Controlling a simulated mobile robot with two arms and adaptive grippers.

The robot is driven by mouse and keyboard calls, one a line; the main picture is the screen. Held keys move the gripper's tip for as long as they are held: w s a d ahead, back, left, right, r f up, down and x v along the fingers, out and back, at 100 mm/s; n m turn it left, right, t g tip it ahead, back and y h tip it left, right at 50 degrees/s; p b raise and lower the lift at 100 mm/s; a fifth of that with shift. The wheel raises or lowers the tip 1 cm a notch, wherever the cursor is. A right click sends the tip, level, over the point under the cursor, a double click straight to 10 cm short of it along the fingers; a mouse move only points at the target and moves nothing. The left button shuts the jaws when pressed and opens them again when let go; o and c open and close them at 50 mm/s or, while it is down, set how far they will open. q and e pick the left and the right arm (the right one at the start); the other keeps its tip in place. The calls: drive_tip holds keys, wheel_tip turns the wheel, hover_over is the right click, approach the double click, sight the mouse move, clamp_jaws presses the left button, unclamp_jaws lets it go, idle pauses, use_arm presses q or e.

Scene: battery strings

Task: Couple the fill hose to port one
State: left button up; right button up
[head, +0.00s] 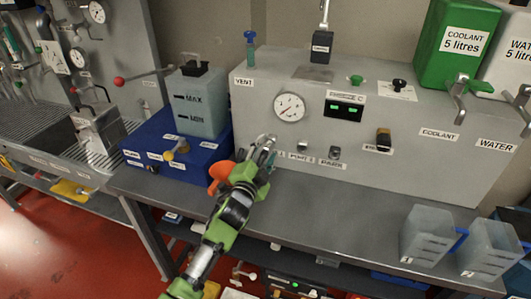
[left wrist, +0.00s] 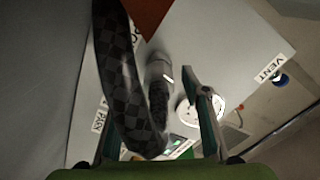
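My left gripper (head: 264,152) is in front of the grey machine's lower left front, beside the port label (head: 299,157). In the left wrist view its two fingers (left wrist: 155,105) stand apart, so it looks open. A dark checkered hose (left wrist: 127,75) curves down between them, and I see no clear grip on it. A blurred metal cylinder (left wrist: 158,68) is beside the hose; I cannot tell whether it is the hose's end or a port. Port one itself is hidden in the head view behind my gripper. My right gripper is not in view.
The grey machine (head: 440,165) carries a gauge (head: 289,107) and a PARK label (head: 332,164). A blue box (head: 170,145) stands left. Two clear containers (head: 427,235) stand right; the bench (head: 330,205) between is clear.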

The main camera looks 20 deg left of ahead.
use_arm(q)
drive_tip(key=shift+s+f, duration=0.1)
drive_tip(key=shift+f, duration=0.05)
drive_tip(key=shift+s, duration=0.25)
drive_tip(key=s, duration=1.1)
drive_tip(key=shift+s+a, duration=0.25)
